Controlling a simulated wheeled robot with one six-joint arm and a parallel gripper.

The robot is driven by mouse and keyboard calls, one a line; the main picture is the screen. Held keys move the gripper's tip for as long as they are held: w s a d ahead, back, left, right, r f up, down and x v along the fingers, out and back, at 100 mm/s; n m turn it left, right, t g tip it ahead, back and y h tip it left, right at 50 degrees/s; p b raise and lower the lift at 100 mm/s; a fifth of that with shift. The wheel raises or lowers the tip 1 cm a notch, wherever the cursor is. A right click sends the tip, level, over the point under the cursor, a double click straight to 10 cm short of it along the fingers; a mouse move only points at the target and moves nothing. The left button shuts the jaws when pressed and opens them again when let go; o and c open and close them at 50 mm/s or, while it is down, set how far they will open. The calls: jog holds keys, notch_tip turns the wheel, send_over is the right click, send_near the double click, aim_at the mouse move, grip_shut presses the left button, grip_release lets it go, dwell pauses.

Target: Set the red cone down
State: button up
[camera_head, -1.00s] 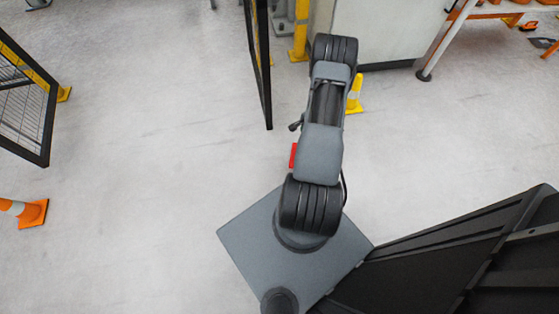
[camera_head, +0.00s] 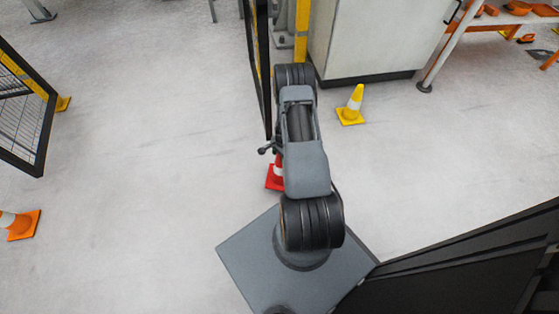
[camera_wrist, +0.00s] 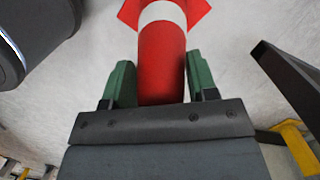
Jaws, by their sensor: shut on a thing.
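The red cone (camera_wrist: 161,62) has a white band and a red base. In the wrist view it sits between the two green fingers of my gripper (camera_wrist: 160,84), which is shut on it. Its base points to the top of that picture, over pale floor. In the head view only part of the red cone (camera_head: 275,178) shows beside my arm; the arm hides the rest of it and my gripper. I cannot tell whether the base touches the floor.
A yellow cone (camera_head: 351,105) stands before a grey cabinet (camera_head: 365,40). An orange cone (camera_head: 20,223) stands at the left. A black fence panel (camera_head: 257,75) rises close to my arm, and another mesh panel (camera_head: 25,115) stands at left. Clear floor (camera_head: 150,150) lies between them.

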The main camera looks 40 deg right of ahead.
jog(key=shift+w+a+f+b, duration=0.15)
jog(key=shift+f+b, duration=0.35)
jog(key=shift+f, duration=0.5)
jog(key=shift+w+a+f+b, duration=0.15)
jog(key=shift+f+b, duration=0.35)
jog(key=shift+f, duration=0.45)
jog(key=shift+s, duration=0.1)
jog(key=shift+f, duration=0.15)
jog(key=o, duration=1.5)
jog(key=shift+c, duration=0.2)
